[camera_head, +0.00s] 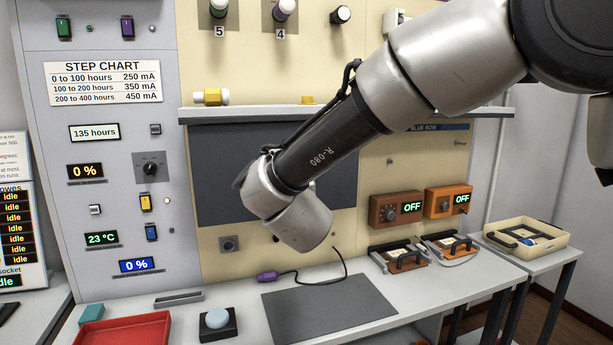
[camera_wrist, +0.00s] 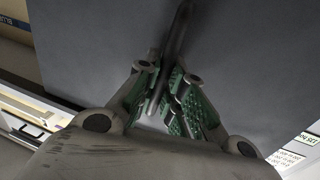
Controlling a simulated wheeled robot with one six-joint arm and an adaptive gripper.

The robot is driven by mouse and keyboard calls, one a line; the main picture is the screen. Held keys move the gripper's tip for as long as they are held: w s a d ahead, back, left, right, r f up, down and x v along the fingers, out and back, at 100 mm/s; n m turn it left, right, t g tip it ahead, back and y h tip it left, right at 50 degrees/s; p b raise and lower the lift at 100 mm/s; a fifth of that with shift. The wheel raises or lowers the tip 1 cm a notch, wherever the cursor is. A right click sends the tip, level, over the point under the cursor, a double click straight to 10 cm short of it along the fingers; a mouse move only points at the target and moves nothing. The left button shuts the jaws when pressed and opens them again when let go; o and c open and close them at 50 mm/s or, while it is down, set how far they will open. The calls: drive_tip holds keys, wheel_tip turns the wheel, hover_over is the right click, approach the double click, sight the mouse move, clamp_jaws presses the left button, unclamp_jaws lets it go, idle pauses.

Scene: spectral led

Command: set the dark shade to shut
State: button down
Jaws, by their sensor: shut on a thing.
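The dark shade (camera_head: 219,170) is a flat dark grey panel on the cream wall unit, below a pale ledge. My arm covers part of it in the head view. In the wrist view the dark grey surface (camera_wrist: 85,45) fills most of the picture. My gripper (camera_wrist: 165,98) has green-padded fingers shut on a thin dark bar (camera_wrist: 182,30) that stands in front of this surface and looks like the shade's handle. How the bar joins the shade cannot be told. In the head view my fingers are hidden behind my wrist.
The pale ledge (camera_head: 430,113) runs above the shade, with a yellow-and-white item (camera_head: 211,97) on it. On the counter below are a dark mat (camera_head: 328,308), a purple plug (camera_head: 266,277), a pale blue button (camera_head: 217,318) and a red tray (camera_head: 125,330). Orange boxes (camera_head: 396,209) are at right.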

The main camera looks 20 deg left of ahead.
drive_tip(key=shift+s+a+r, duration=0.15)
drive_tip(key=shift+a, duration=0.1)
drive_tip(key=c, duration=1.5)
unclamp_jaws()
drive_tip(key=shift+a, duration=0.1)
drive_tip(key=shift+s, duration=0.1)
drive_tip(key=v, duration=1.2)
